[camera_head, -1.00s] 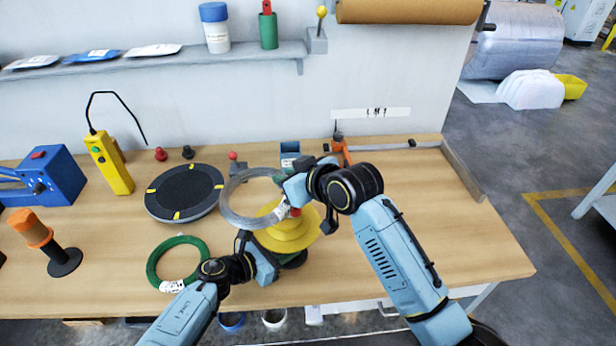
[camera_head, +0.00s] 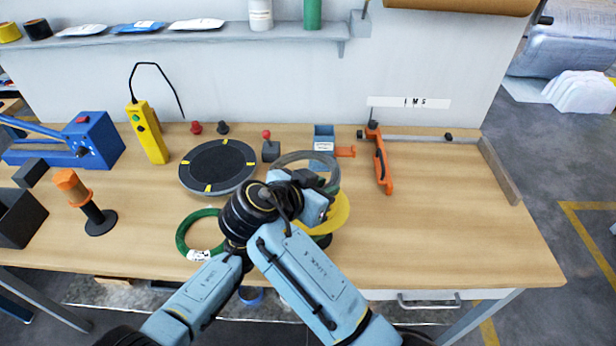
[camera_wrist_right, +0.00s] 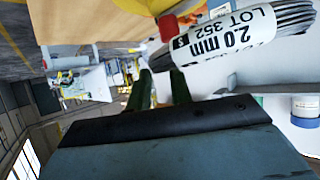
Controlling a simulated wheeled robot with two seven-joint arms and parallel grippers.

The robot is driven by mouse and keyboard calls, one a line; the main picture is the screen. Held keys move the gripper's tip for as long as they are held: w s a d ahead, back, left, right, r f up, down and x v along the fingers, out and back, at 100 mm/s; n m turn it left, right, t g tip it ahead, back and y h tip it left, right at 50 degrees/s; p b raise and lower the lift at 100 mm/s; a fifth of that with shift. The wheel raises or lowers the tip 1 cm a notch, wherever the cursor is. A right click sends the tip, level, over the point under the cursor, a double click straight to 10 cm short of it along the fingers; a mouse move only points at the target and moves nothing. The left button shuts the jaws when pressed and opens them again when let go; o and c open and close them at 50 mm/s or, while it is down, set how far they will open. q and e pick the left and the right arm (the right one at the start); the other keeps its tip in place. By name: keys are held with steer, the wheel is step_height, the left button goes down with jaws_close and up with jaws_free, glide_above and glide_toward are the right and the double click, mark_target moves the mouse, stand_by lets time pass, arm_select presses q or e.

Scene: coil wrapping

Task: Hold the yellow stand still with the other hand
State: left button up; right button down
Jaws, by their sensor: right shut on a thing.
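The yellow stand (camera_head: 336,216) stands near the table's front edge, mostly hidden behind my right arm. Part of it shows at the top of the right wrist view (camera_wrist_right: 146,5). My right gripper (camera_head: 320,203) is at the stand and shut on a grey wire coil (camera_head: 330,163). The coil's white label, reading 2.0 mm LOT 352, lies beside the fingers in the right wrist view. The coil appears tilted above the stand; whether it touches cannot be told. My left arm comes in from the lower left. Its gripper is hidden behind my right arm.
A green coil (camera_head: 183,238) lies left of my arms. Behind it are a round black turntable (camera_head: 218,166) and a yellow control box (camera_head: 148,132). An orange clamp tool (camera_head: 381,162) stands at the back. The table's right side is clear.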

steer(key=shift+s+d+f+m+g+h, duration=0.2)
steer(key=shift+s+d+m+g+h, duration=0.1)
steer(key=shift+s+d, duration=0.2)
steer(key=shift+s+d+f+m+g+h, duration=0.2)
steer(key=shift+s+d+m, duration=0.15)
steer(key=shift+d, duration=0.2)
glide_above(331, 230)
steer(key=shift+w+f, duration=0.1)
steer(key=shift+f, duration=2)
steer(key=c, duration=1.2)
jaws_free()
steer(key=shift+f, duration=0.2)
